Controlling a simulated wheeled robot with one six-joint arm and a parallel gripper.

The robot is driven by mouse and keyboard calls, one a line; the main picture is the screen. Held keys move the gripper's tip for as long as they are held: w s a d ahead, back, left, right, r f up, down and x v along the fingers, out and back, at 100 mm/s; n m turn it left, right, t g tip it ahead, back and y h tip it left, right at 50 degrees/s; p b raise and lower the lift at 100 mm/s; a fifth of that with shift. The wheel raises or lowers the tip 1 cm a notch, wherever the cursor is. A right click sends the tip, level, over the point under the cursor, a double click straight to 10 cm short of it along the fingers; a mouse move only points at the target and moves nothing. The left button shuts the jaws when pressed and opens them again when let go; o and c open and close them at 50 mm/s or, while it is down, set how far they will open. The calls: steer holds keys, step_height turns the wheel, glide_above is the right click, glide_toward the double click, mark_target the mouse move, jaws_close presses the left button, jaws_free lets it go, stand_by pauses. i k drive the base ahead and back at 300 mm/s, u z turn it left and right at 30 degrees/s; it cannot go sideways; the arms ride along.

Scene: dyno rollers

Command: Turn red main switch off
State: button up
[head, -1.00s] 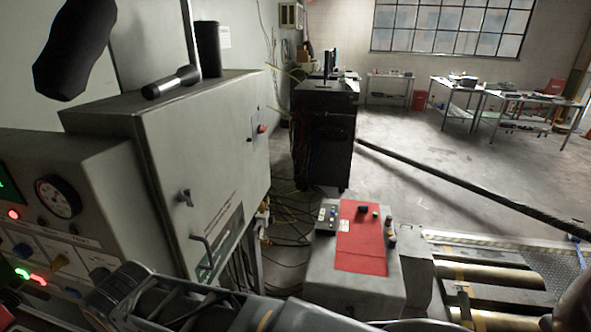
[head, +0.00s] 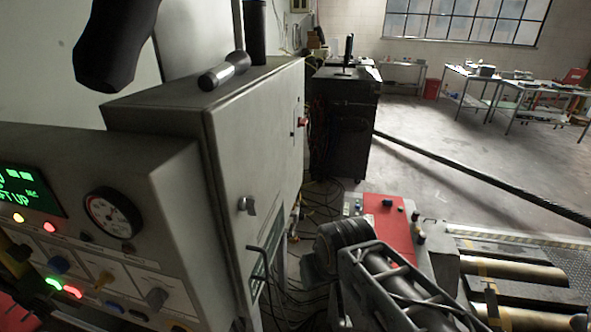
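A small red switch (head: 303,121) sits on the right-hand part of the grey cabinet's front, near its far edge. It is small and seen at a steep angle, so I cannot read its position. The grey cabinet (head: 255,135) is closed, with a latch (head: 247,205) and a bent handle (head: 262,262) on its front. My arm shows at the bottom centre, in front of the cabinet's lower right. I cannot make out my gripper's fingers, and nothing of mine visibly touches the switch.
A control panel (head: 150,170) with a gauge, lit lamps and knobs stands close at left. A flashlight (head: 224,71) lies on the cabinet. A red-topped console (head: 385,225) and rollers (head: 515,268) are at right. A black cart (head: 345,115) stands behind; open floor lies beyond.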

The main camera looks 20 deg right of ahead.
mark_target(302, 122)
steer(key=z, duration=0.55)
steer(key=i, duration=0.8)
steer(key=u, duration=0.3)
